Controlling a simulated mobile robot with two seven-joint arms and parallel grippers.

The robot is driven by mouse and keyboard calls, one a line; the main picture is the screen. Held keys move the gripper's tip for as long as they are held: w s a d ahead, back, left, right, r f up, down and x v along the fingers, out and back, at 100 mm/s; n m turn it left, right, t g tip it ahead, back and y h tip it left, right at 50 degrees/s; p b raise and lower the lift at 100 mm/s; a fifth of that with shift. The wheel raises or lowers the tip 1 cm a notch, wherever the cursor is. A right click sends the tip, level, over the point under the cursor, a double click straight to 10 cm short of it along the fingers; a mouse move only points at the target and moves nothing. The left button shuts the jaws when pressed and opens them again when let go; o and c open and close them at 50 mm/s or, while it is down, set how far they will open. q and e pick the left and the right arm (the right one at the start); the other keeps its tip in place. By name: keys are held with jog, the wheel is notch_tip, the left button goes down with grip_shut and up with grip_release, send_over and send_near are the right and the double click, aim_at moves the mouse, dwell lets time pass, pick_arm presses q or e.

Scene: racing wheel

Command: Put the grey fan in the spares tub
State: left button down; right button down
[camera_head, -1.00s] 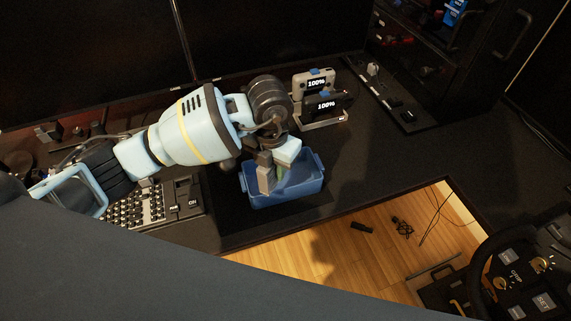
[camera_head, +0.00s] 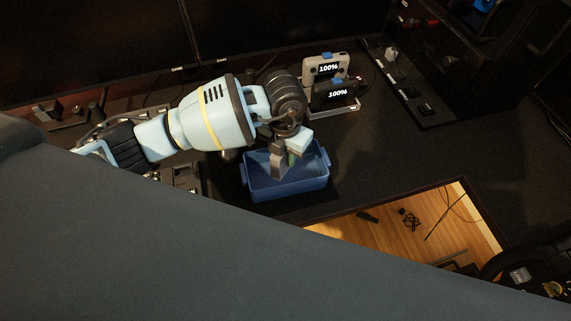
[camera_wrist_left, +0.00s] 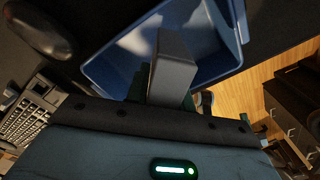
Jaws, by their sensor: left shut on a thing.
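The blue spares tub (camera_head: 290,188) sits on the dark desk, and its inside also shows in the left wrist view (camera_wrist_left: 212,48). My left gripper (camera_head: 283,160) points down over the tub. It is shut on a grey block-like thing, which I take to be the grey fan (camera_wrist_left: 174,68). In the head view the fan (camera_head: 277,161) hangs within the tub's outline, near its left side. Dark green finger parts show on both sides of it in the wrist view. Whether it touches the tub's floor I cannot tell. My right gripper is not in view.
Two devices with lit "100%" screens (camera_head: 338,94) stand behind the tub. A keypad-like unit (camera_head: 183,176) lies left of it. The desk right of the tub is clear. The desk edge is just in front, with wooden floor (camera_head: 385,235) below.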

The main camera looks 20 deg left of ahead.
aim_at(285, 166)
pick_arm(q)
jog(key=shift+f, duration=2.4)
jog(key=shift+f, duration=0.15)
jog(key=c, duration=1.2)
grip_release()
notch_tip(285, 166, up, 12)
jog(key=shift+r+p, duration=0.15)
jog(key=shift+p, duration=0.2)
